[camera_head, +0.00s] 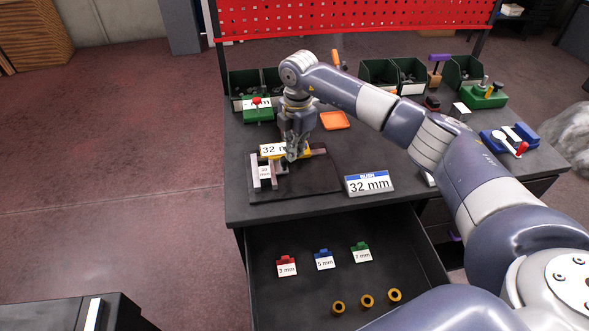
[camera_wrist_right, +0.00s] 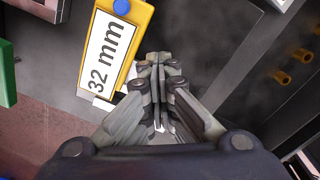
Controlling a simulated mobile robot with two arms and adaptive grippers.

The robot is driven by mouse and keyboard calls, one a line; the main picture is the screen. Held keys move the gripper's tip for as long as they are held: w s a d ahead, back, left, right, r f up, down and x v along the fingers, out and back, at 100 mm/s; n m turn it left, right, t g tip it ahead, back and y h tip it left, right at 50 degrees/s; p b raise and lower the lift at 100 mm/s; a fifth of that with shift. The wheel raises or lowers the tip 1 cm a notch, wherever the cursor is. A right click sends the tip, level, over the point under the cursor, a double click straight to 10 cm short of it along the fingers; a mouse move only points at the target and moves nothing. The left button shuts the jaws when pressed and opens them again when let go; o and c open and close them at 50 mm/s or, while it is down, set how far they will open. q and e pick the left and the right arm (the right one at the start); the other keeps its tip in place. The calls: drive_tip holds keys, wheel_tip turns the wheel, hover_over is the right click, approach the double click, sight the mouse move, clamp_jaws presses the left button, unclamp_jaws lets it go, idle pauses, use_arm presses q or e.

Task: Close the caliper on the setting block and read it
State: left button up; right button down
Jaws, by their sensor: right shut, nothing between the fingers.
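The caliper lies on a dark mat (camera_head: 322,182) on the table, with pale jaws (camera_head: 256,172) at its left end and a yellow-framed display (camera_head: 268,150) reading 32 mm. The display also shows large in the right wrist view (camera_wrist_right: 114,48). A small pale block with a label (camera_head: 265,172), probably the setting block, sits by the jaws; whether both jaws touch it I cannot tell. My right gripper (camera_head: 291,157) points down at the caliper, just right of the display. Its fingers (camera_wrist_right: 160,68) are shut with nothing between them and hide part of the caliper. My left gripper is not in view.
The open drawer (camera_head: 310,225) below holds red, blue and green labelled pieces and brass-coloured rings (camera_head: 367,301). Green bins (camera_head: 378,72) line the back; an orange pad (camera_head: 334,120) lies behind the mat.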

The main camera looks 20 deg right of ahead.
drive_tip(key=shift+s+d+f+g, duration=0.1)
drive_tip(key=shift+s+d+f, duration=0.2)
drive_tip(key=shift+f, duration=0.2)
drive_tip(key=shift+s+d+f+g, duration=0.1)
drive_tip(key=shift+s+d+f, duration=0.15)
drive_tip(key=shift+f, duration=0.25)
drive_tip(key=shift+s+d+f+g, duration=0.1)
drive_tip(key=shift+s+d+f, duration=0.1)
drive_tip(key=shift+s+f, duration=0.25)
drive_tip(key=r+p, duration=0.1)
drive_tip(key=w+r+p, duration=0.1)
drive_tip(key=r+p, duration=0.1)
drive_tip(key=p, duration=0.1)
drive_tip(key=shift+w+d+r, duration=0.2)
drive_tip(key=shift+w+r, duration=0.05)
wheel_tip(320, 180, up, 3)
drive_tip(key=shift+a+p, duration=0.1)
drive_tip(key=shift+p, duration=0.7)
drive_tip(key=shift+w, duration=0.1)
